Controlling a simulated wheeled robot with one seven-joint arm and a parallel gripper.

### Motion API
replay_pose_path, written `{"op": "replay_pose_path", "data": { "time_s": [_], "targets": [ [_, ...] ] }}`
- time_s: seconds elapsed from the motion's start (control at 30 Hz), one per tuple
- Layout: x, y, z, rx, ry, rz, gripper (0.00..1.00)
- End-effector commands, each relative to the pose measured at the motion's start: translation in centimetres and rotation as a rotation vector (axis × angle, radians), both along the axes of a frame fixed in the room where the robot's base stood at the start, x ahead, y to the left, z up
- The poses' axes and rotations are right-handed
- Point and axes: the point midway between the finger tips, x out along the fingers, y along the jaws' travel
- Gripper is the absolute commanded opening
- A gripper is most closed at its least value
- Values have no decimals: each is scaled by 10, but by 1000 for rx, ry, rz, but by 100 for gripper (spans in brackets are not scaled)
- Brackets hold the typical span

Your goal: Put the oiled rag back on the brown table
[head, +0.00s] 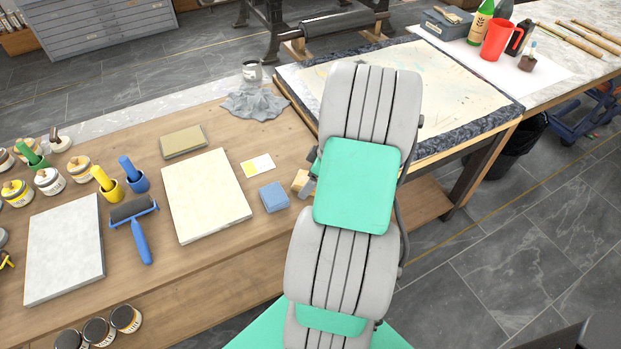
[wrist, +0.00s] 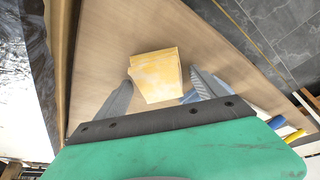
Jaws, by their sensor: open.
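A crumpled grey rag (head: 256,103) lies at the far edge of the brown table (head: 215,262), beside a small metal tin. I cannot tell from its look whether it is oiled. My gripper (wrist: 160,80) is open, its two fingers on either side of a yellowish, pale-smeared block (wrist: 156,75) over the wooden top. In the head view the yellow block (head: 300,181) shows just left of my arm, which hides most of the gripper. I cannot tell whether the fingers touch the block. The grey rag is not seen clearly in the wrist view.
A blue sponge (head: 274,197), a pale slab (head: 206,195), a blue roller (head: 135,219) and several tins and handled tools stand on the table. A press bed (head: 440,80) adjoins at the right.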

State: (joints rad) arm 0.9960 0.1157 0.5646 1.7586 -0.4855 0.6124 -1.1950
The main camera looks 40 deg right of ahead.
Motion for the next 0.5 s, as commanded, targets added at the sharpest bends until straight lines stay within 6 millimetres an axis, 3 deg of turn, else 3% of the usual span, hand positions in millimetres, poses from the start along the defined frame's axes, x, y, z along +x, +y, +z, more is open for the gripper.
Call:
{"op": "replay_pose_path", "data": {
  "time_s": [0.17, 0.5],
  "targets": [
    [-2, -3, 11, -3, -3, -2, 81],
    [-30, -18, 87, -5, -3, -2, 81]
  ]
}}
